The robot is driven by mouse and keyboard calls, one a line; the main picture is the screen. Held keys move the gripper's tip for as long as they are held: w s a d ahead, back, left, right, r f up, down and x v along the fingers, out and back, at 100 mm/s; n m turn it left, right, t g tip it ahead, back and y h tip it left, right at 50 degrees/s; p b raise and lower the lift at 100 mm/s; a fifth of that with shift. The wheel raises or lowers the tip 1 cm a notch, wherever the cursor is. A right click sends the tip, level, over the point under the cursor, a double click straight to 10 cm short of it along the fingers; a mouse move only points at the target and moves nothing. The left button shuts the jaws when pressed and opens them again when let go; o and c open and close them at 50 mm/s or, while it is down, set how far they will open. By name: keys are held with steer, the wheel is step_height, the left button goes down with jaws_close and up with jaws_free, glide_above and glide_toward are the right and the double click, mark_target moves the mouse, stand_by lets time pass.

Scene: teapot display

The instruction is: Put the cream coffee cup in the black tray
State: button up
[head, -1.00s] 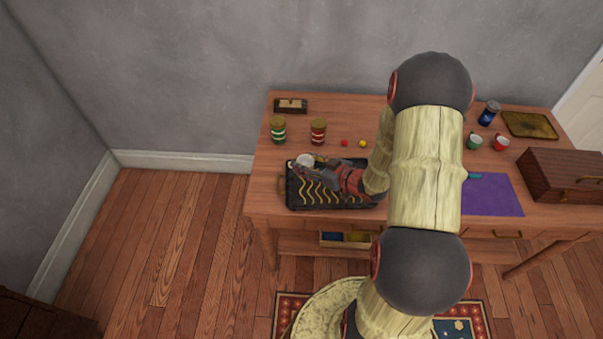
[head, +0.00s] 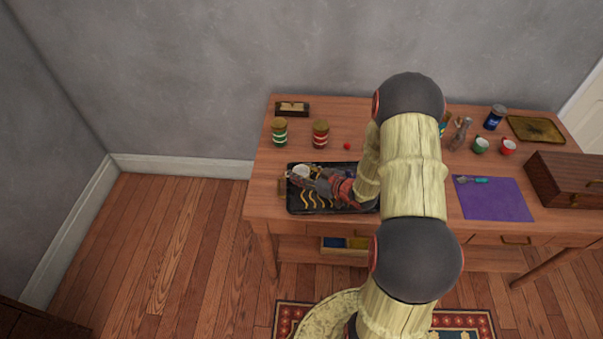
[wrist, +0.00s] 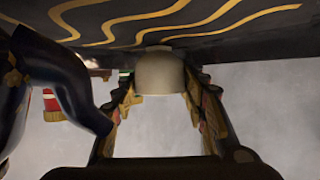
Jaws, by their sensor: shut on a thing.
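The cream coffee cup (head: 301,171) is at the left end of the black tray (head: 330,205), towards its back. The tray has gold wavy lines. My gripper (head: 305,177) is shut on the cup, which also shows between the fingers in the wrist view (wrist: 160,75). That view is upside down, with the tray's patterned surface (wrist: 200,22) across the top. The cup's base is at or very close to the tray surface; I cannot tell if it touches. My arm hides the tray's right end.
A green-banded jar (head: 279,132) and a red-banded jar (head: 320,134) stand behind the tray. A small red ball (head: 347,146) lies nearby. On the right are a purple mat (head: 495,203), green (head: 480,146) and red (head: 508,147) cups, and a wooden box (head: 570,180).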

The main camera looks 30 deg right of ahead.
steer(key=shift+f, duration=0.15)
steer(key=o, duration=0.9)
